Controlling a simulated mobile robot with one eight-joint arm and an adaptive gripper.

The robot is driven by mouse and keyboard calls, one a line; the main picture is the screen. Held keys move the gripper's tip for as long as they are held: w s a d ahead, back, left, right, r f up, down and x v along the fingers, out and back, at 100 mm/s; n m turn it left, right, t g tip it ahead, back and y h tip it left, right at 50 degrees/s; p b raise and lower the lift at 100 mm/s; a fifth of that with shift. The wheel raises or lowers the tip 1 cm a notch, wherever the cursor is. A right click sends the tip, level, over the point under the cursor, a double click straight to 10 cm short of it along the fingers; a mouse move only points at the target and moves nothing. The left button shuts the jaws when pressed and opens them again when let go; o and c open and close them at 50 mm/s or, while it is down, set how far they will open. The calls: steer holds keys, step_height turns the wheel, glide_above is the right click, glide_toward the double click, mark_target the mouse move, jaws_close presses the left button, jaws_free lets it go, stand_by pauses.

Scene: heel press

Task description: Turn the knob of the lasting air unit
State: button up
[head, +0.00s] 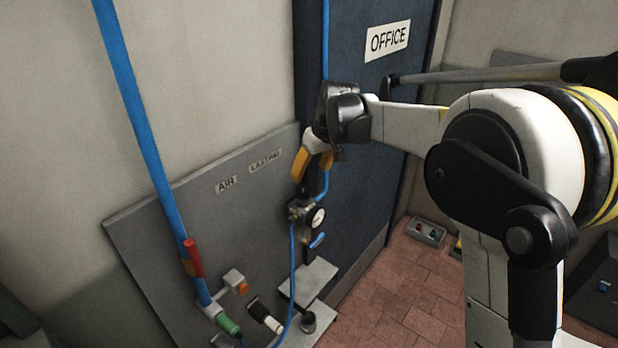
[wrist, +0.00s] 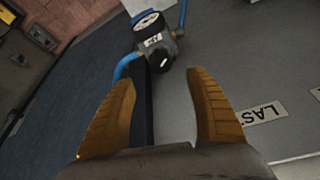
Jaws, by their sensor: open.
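The lasting air unit (head: 302,212) is a dark regulator with a round white gauge (head: 316,217), mounted by the edge of the grey panel. The unit also shows in the wrist view (wrist: 156,38), with its gauge at the top and a pale label. Its dark knob (wrist: 163,60) points toward my gripper (wrist: 160,78). My gripper has two orange fingers, spread wide and empty. The knob appears between and just beyond the fingertips, with no contact visible. In the head view my gripper (head: 313,178) is just above the unit, and the knob is hard to make out there.
Blue hoses run to the unit and along a pipe (head: 150,130) with a red handle (head: 194,258). Green and orange fittings sit lower. A blue OFFICE door (head: 345,240) stands behind. The tiled floor at right is partly clear.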

mark_target(304, 188)
steer(key=x, duration=1)
steer(key=shift+s, duration=0.1)
steer(key=shift+r, duration=0.1)
steer(key=c, duration=1.2)
